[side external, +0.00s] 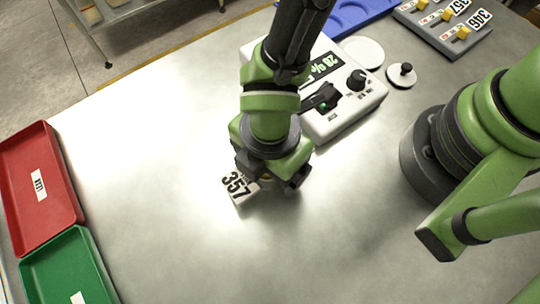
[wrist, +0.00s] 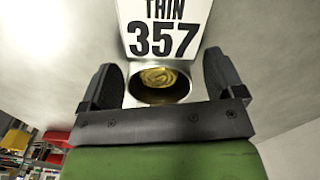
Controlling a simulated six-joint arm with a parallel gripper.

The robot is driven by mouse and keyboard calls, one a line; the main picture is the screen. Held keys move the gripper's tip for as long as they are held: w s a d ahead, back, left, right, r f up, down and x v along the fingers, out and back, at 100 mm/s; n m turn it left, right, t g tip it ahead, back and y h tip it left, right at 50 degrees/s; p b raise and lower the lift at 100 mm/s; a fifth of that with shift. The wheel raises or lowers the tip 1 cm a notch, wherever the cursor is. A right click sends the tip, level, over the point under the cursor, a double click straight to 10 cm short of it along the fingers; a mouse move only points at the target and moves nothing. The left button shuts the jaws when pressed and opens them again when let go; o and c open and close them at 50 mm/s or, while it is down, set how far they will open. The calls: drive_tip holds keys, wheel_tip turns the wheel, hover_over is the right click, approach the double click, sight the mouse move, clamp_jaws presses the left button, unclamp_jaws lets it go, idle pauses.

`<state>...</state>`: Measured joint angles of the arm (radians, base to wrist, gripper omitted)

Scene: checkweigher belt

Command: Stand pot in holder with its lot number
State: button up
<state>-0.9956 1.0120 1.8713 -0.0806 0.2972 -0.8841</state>
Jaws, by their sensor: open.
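A white sign reading THIN 357 (wrist: 168,32) stands at the top of the wrist view. Just in front of it is a round, metallic pot or cup (wrist: 160,97) with a gold, shiny round surface inside. I cannot tell whether the metal wall is the pot's own or a holder's. My gripper (wrist: 163,82) is open, with one finger on each side of it and visible gaps. In the side external view, the 357 sign (side external: 239,187) sits on the table beside my gripper (side external: 270,178), which mostly hides the pot.
A white weighing unit (side external: 345,110) with a display and knob stands behind my gripper. A grey rack (side external: 440,37) with yellow pieces and number tags and a blue welled tray (side external: 350,15) lie at the back. Red (side external: 55,205) and green (side external: 65,265) trays are left. The front table is clear.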

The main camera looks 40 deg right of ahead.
drive_tip(key=shift+r, duration=0.1)
drive_tip(key=w+d+r+m+t+y, duration=0.1)
drive_tip(key=w+d+r+m, duration=0.15)
drive_tip(key=r, duration=0.75)
drive_tip(key=w+d+r+m, duration=0.1)
drive_tip(key=d+r+m, duration=0.2)
drive_tip(key=r, duration=0.6)
drive_tip(key=s+d+r+m+t, duration=0.2)
drive_tip(key=d+r+m, duration=0.3)
drive_tip(key=d+m, duration=0.3)
drive_tip(key=s+d+r+m+t+y, duration=0.1)
drive_tip(key=s+d+r+m+t, duration=0.2)
drive_tip(key=d+m, duration=0.6)
wheel_tip(320, 180, up, 3)
drive_tip(key=shift+f+m+t, duration=0.1)
drive_tip(key=shift+m+t, duration=0.3)
drive_tip(key=shift+m, duration=0.25)
drive_tip(key=shift+s+d+m, duration=0.25)
drive_tip(key=shift+s+m, duration=0.2)
drive_tip(key=shift+m, duration=0.15)
